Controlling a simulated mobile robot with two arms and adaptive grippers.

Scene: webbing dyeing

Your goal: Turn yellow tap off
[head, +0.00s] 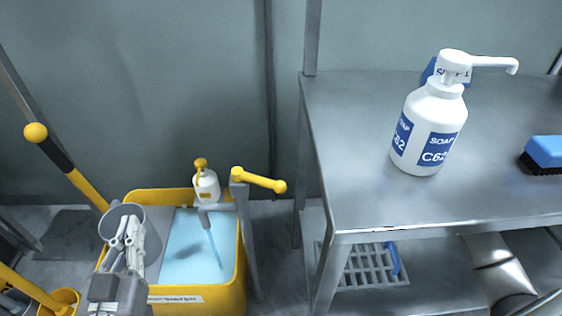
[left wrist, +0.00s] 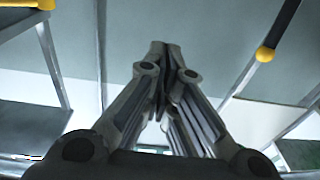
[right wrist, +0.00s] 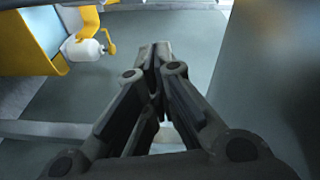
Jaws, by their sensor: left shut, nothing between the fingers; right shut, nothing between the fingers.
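The yellow tap lever (head: 258,180) sticks out to the right from the top of a grey post at the basin's right rim. A thin blue stream (head: 214,247) runs from its grey spout (head: 215,208) into the yellow basin (head: 241,270), which holds pale blue liquid. My left gripper (head: 132,225) is shut and empty over the basin's left side, apart from the lever and to its left. It also shows shut in the left wrist view (left wrist: 167,50). My right gripper (right wrist: 154,50) is shut and empty in the right wrist view; I cannot make it out in the head view.
A metal table (head: 360,130) on the right carries a large soap bottle (head: 430,130) and a blue brush (head: 545,152). A yellow-and-black pole (head: 70,170) leans at left.

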